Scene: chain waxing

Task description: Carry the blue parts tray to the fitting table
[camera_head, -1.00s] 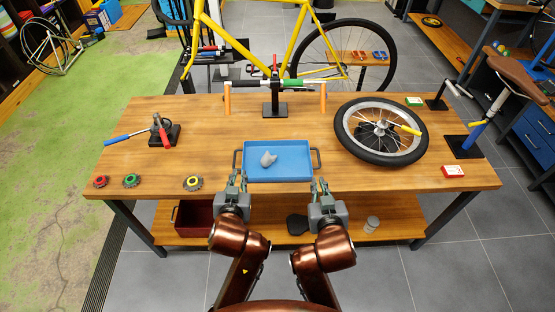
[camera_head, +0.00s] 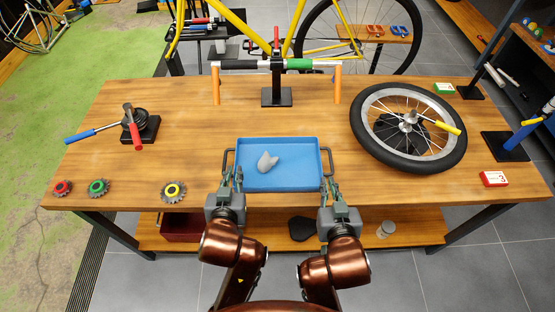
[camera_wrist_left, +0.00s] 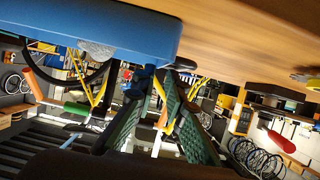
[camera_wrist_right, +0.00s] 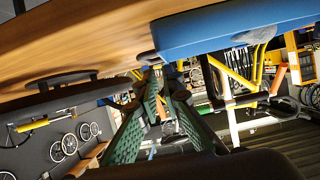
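The blue parts tray (camera_head: 252,182) rests on the wooden workbench near its front edge. A grey lump-shaped part (camera_head: 267,161) lies inside it. The tray has a dark handle on each side. My left gripper (camera_head: 231,178) is at the left handle (camera_head: 227,160), with its fingers apart. My right gripper (camera_head: 330,184) is at the right handle (camera_head: 329,160), also with fingers apart. Both wrist views show a gap between the fingers, with the tray's blue side (camera_wrist_left: 130,38) (camera_wrist_right: 205,32) just beyond the tips. I cannot tell whether the handles lie between the fingertips. Which table is the fitting table is not clear.
On the workbench (camera_head: 110,170) are a spoked wheel (camera_head: 455,150) to the right, a clamp stand (camera_head: 277,95) behind the tray, and a black-based tool (camera_head: 142,128) with several sprockets at left. A red box (camera_head: 494,179) is at right. A lower shelf (camera_head: 270,228) runs underneath.

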